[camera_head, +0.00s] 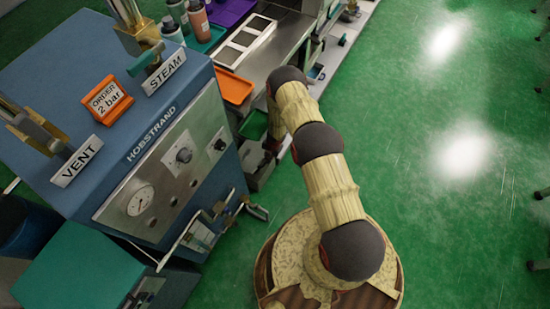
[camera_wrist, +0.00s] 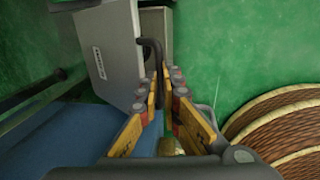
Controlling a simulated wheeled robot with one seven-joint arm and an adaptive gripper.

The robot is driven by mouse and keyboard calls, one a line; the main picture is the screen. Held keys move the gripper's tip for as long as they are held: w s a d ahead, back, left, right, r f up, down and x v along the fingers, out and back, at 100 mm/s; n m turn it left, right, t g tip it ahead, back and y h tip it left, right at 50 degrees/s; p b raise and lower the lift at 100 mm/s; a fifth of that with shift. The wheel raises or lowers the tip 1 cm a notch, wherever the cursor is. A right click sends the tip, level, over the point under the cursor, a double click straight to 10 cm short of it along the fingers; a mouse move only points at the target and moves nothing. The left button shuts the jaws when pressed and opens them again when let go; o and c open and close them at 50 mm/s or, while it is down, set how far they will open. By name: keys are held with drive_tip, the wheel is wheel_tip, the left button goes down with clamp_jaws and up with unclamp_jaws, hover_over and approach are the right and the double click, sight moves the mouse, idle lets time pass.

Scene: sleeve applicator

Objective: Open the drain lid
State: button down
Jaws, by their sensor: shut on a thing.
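A grey panel with a small label, which looks like the drain lid (camera_wrist: 112,52), stands at the upper left of the wrist view. A black bent handle (camera_wrist: 152,52) is at its right edge. My gripper (camera_wrist: 169,76) has its orange-yellow fingers close together at the handle's lower end, shut on it. The fingertips partly hide the grip point. In the head view my arm reaches down beside the blue HOBSTRAND machine (camera_head: 150,135). There the gripper and the handle are mostly hidden, and I cannot make out the lid clearly.
The machine's front has a gauge (camera_head: 140,200) and knobs, with pipes and valves below. An orange tray (camera_head: 233,87) and a green tray (camera_head: 253,125) are beside my arm. A teal box (camera_head: 80,270) stands at lower left. Green floor (camera_head: 450,200) is open on the right.

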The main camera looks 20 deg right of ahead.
drive_tip(key=shift+w+a+r, duration=0.25)
drive_tip(key=shift+w+a, duration=0.05)
drive_tip(key=shift+w, duration=0.3)
drive_tip(key=shift+w+a+r, duration=0.2)
drive_tip(key=shift+w+a, duration=0.1)
drive_tip(key=shift+w, duration=0.3)
drive_tip(key=c, duration=2)
unclamp_jaws()
drive_tip(key=shift+a+f, duration=0.1)
drive_tip(key=shift+a, duration=0.15)
drive_tip(key=shift+o, duration=0.4)
drive_tip(key=shift+s+d+f, duration=0.1)
drive_tip(key=shift+s+d, duration=0.05)
wheel_tip(320, 180, up, 12)
drive_tip(key=f, duration=0.1)
hover_over(262, 158)
drive_tip(key=s+d, duration=0.3)
drive_tip(key=s, duration=0.1)
drive_tip(key=shift+w+r, duration=0.25)
